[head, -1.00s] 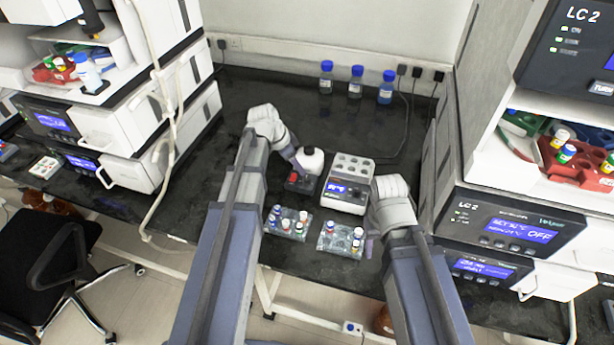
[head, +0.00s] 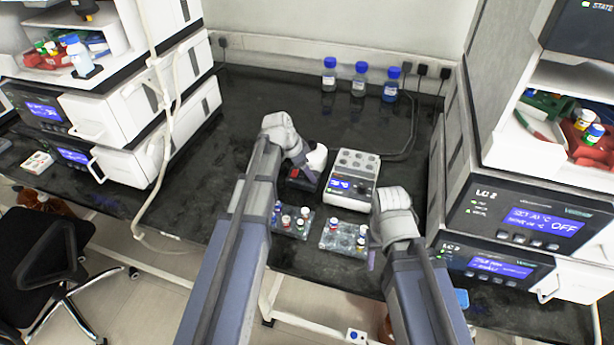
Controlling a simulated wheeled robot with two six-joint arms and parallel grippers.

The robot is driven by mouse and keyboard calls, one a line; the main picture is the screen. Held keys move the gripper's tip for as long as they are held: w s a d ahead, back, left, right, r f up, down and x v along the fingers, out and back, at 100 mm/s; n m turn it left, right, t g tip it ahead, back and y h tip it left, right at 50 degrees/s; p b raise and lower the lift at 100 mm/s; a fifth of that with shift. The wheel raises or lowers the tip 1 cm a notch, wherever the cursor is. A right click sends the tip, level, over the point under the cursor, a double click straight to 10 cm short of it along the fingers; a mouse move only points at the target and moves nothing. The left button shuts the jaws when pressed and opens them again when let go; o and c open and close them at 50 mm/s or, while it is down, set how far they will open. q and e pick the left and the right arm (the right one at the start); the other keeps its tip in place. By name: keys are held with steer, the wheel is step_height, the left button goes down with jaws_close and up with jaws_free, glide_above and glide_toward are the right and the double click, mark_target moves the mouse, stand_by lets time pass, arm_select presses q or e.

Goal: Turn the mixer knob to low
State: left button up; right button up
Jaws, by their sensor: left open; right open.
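The mixer (head: 317,157) is a small dark device with a white top and a red part (head: 294,172) low at its front left. It stands on the black bench, left of a block with a lit blue display. My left gripper (head: 303,161) is open and overlaps the mixer's left side, hiding part of it. I cannot tell whether it touches the mixer. The knob's setting is too small to read. My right gripper (head: 372,260) is open and empty, pointing down beside the right vial rack.
The grey block (head: 364,161) with the display stands right of the mixer. Two clear racks (head: 283,226) (head: 330,241) with coloured-cap vials lie in front. Several blue-capped bottles (head: 359,82) stand at the back wall. Instrument stacks (head: 545,225) flank the bench. The back middle is clear.

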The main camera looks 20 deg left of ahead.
arm_select(q)
jaws_close()
stand_by(0.5)
